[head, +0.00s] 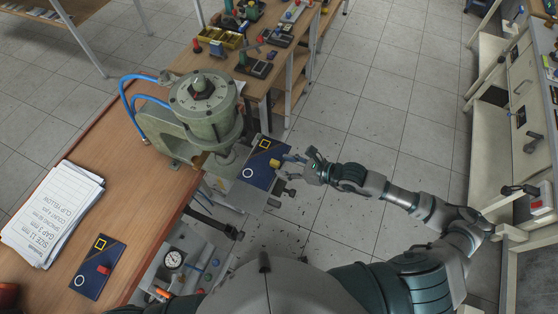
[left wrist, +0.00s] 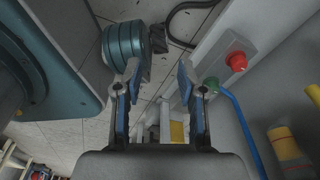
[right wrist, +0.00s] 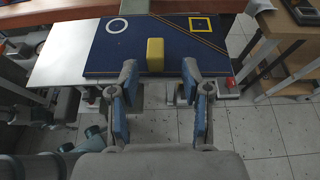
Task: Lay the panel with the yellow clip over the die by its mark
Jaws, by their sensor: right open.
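The die is hidden or not distinguishable. My left gripper (left wrist: 159,70) is open and empty, low beside a grey housing.
A second blue panel (head: 88,278) with a red clip lies on the wooden bench (head: 143,188), near stacked papers (head: 53,212). The green press (head: 205,110) stands behind the panel. The left wrist view shows a red button (left wrist: 236,61). Open floor (head: 350,110) lies to the right.

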